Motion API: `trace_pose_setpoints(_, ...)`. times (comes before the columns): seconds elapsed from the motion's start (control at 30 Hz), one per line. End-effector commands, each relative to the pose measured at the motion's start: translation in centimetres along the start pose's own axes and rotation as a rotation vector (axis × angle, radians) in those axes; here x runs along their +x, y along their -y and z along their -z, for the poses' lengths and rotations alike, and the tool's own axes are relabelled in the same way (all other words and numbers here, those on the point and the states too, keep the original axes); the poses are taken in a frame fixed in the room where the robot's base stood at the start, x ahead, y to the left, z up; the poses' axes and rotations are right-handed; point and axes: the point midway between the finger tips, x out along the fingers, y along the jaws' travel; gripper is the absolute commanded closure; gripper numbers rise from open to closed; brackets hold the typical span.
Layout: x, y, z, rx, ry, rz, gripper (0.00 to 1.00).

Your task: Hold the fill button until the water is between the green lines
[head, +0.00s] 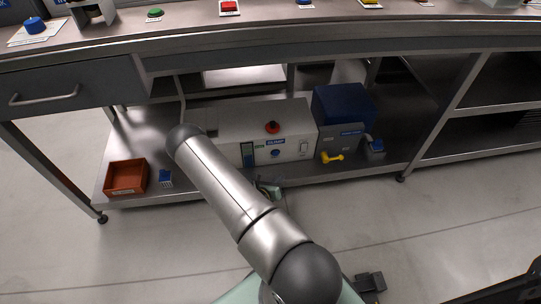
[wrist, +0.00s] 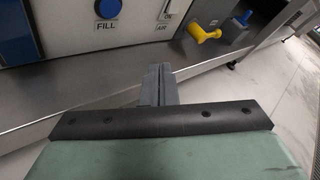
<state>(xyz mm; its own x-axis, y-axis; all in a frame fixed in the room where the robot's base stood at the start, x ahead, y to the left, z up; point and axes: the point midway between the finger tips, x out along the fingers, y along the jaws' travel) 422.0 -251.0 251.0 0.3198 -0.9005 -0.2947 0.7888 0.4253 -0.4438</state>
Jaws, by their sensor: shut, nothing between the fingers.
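The blue fill button (head: 275,153) is on the front of a white box (head: 230,125) on the lower shelf. In the wrist view the blue button (wrist: 108,8) sits above a FILL label, near the top edge. My gripper (wrist: 158,83) is shut and empty, below and to the right of the button and apart from it. In the head view my gripper (head: 268,188) is in front of the box, partly hidden by my arm. The gauge window (head: 247,155) is left of the button; its water level and green lines are too small to read.
A red knob (head: 272,127) is above the fill button and a switch (head: 304,148) to its right. A yellow lever (head: 331,157) is further right, beside a blue container (head: 343,105). An orange bin (head: 126,177) is at the shelf's left. The upper worktop overhangs the box.

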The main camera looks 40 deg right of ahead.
Motion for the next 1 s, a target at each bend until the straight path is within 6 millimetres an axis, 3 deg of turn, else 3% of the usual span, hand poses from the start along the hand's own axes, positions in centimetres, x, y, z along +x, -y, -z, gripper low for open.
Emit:
trace_pose_setpoints(0.37, 0.3, -0.3, -0.2, 0.004, -0.001, 0.001, 1.00)
trace_pose_setpoints(1.0, 5.7, -4.1, -4.0, 0.005, -0.001, 0.002, 1.00)
